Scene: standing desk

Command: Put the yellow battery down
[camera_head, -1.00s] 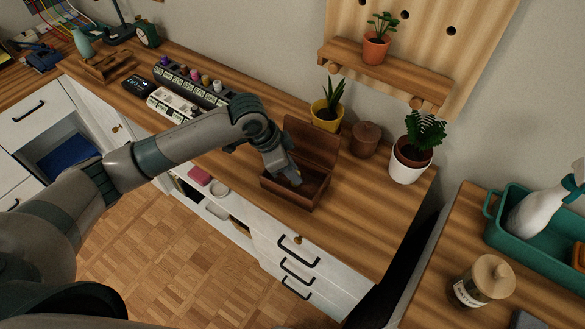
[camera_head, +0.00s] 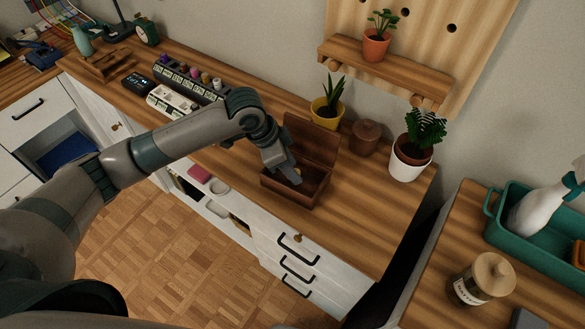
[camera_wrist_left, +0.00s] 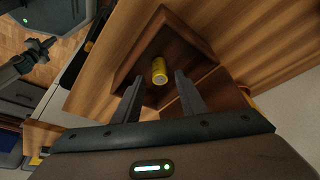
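The yellow battery (camera_wrist_left: 159,70) is inside the open dark wooden box (camera_wrist_left: 188,48) in the left wrist view, just beyond my left fingertips and apart from them. One end of it faces the camera. My left gripper (camera_wrist_left: 157,84) is open, with a finger on each side of the view and nothing between them. In the head view my left gripper (camera_head: 291,175) reaches down into the box (camera_head: 303,195), whose lid stands raised at the back. My right gripper (camera_wrist_left: 38,50) seems to show small at the left of the wrist view; its opening is unclear.
Behind the box stand a yellow-potted plant (camera_head: 326,115), a round wooden jar (camera_head: 365,137) and a white-potted fern (camera_head: 408,165). A battery-like rack (camera_head: 190,80) lies to the left. The desk right of the box is clear.

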